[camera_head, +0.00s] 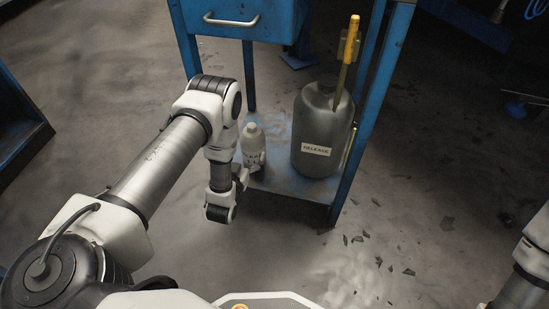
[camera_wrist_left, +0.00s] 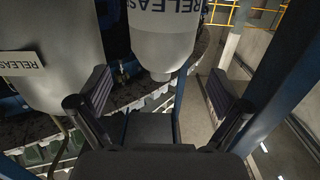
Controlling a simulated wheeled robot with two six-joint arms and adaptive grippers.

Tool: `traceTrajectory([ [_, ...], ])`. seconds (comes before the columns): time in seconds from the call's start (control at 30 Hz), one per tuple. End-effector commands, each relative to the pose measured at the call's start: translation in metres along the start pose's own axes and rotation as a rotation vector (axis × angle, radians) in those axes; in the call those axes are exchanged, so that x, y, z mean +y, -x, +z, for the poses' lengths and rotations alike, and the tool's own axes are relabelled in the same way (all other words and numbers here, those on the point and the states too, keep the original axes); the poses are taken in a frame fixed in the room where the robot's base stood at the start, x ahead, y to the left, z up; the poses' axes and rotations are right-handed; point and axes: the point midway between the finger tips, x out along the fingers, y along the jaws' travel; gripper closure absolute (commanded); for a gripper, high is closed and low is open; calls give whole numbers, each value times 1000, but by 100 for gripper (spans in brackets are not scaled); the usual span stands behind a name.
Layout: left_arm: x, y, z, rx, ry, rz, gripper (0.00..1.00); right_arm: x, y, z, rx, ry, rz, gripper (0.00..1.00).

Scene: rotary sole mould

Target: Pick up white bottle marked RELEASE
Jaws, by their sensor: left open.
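The small white bottle (camera_head: 252,140) stands upright on the low shelf of the blue cart. In the left wrist view the bottle (camera_wrist_left: 163,42) appears upside down with dark RELEASE lettering, between and beyond my fingers. My left gripper (camera_head: 242,177) is at the bottle's front left, low beside it, and partly covers its lower part. In the wrist view the left gripper (camera_wrist_left: 160,100) is open, with a finger to each side and nothing held. Whether a finger touches the bottle cannot be told. My right gripper is out of view.
A large grey jug (camera_head: 318,125), also labelled RELEASE, stands right of the bottle; a yellow-handled tool (camera_head: 348,55) rises beside it. The blue cart's leg (camera_head: 372,95) and drawer (camera_head: 240,18) bound the shelf (camera_head: 290,188). Dark debris lies on the floor at right.

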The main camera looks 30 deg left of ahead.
Motion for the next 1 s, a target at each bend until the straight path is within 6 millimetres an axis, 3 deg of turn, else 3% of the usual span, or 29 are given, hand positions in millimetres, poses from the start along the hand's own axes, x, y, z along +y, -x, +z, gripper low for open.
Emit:
traceTrajectory([
  [0.23,-1,-31,1,11,1,-2,0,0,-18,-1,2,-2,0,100],
  [0.4,-4,-61,7,11,1,-1,0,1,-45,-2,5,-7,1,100],
  [0.5,-3,-74,3,7,1,0,0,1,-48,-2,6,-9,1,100],
  [0.73,-3,-78,0,4,0,0,0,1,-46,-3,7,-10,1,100],
  [0.77,-3,-78,0,4,0,0,7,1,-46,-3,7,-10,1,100],
  [0.97,-3,-78,0,4,0,0,78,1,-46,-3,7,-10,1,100],
  [1.0,-3,-78,-2,9,0,0,84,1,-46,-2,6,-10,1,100],
])
